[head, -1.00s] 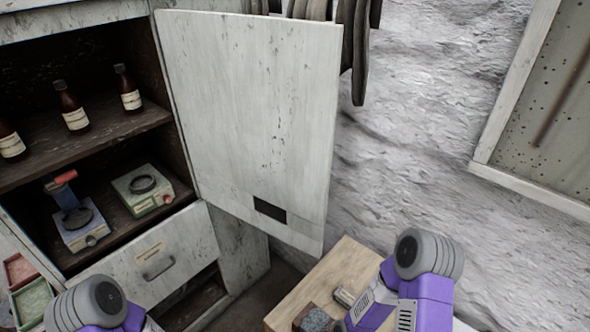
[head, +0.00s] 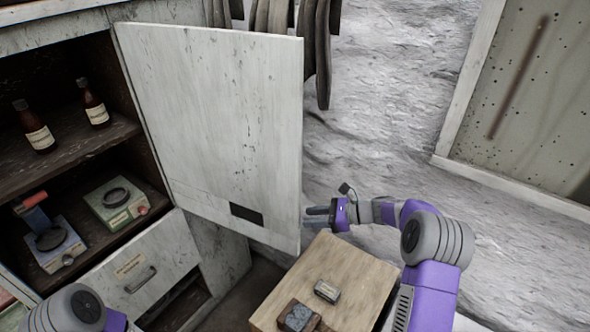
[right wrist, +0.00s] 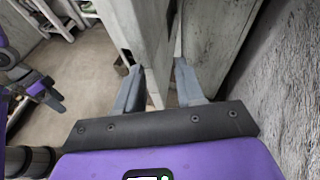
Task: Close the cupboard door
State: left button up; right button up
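The cupboard door (head: 215,120) is a worn white panel with a dark rectangle near its lower edge. It stands wide open, swung out from the cupboard (head: 65,75), whose shelves are exposed. My right gripper (head: 309,217) is just to the right of the door's free edge, low down, with its fingers pointing left at it. In the right wrist view the fingers are apart (right wrist: 158,88), with the pale door (right wrist: 145,35) just ahead; I cannot tell whether they touch it.
A wooden table (head: 365,275) with small blocks (head: 300,315) stands below my right gripper. Bottles (head: 95,103) and small scales-like devices (head: 118,200) sit on the shelves. A drawer (head: 145,275) is below. Dark clothes (head: 270,15) hang behind the door, by a rough wall.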

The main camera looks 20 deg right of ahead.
jog(key=w+d+r+t+y, duration=0.2)
jog(key=w+r+t+y, duration=0.1)
jog(key=r, duration=1)
jog(key=p+x, duration=0.1)
jog(key=x, duration=0.6)
jog(key=shift+a+m+p, duration=0.3)
jog(key=shift+a+p, duration=0.1)
jog(key=shift+a, duration=0.05)
jog(key=shift+c, duration=0.3)
grip_shut()
